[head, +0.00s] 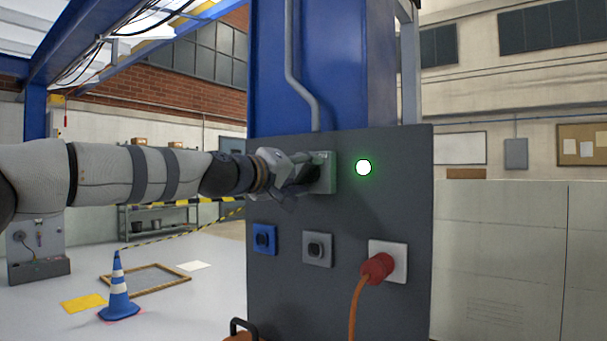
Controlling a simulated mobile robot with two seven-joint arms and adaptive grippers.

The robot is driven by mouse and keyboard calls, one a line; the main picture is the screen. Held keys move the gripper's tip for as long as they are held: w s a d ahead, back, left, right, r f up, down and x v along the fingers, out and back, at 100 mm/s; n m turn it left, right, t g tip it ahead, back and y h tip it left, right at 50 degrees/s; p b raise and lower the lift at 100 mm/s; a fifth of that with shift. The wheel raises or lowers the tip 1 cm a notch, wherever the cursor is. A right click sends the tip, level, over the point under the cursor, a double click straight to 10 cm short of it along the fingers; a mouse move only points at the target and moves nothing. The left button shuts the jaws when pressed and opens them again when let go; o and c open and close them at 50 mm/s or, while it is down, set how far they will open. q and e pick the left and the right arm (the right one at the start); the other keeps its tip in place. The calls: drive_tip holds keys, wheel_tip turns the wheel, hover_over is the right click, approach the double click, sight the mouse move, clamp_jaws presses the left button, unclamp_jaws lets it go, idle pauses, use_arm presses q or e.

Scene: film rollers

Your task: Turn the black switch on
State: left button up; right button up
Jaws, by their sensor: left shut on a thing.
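A dark grey panel (410,220) stands upright in front of me. A small grey-green switch box (327,172) sits on its upper part. My left gripper (308,176) reaches in from the left and is shut at the front of this box, on the black switch. The gripper hides the switch, so its position cannot be seen. A round light (363,167) right of the box glows white with a green rim. My right gripper is not in view.
Below are a blue socket (264,239), a grey socket (317,249) and a white socket (400,252) with a red plug (377,268) and orange cable. A blue-and-white cone (118,290) stands on the floor at left. A pale partition (500,260) is at right.

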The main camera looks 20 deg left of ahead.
use_arm(q)
drive_tip(key=shift+f+m, duration=0.1)
drive_tip(key=shift+m, duration=0.5)
drive_tip(key=o, duration=1.2)
drive_tip(key=shift+c, duration=0.2)
drive_tip(key=v, duration=0.7)
drive_tip(key=shift+s, duration=0.2)
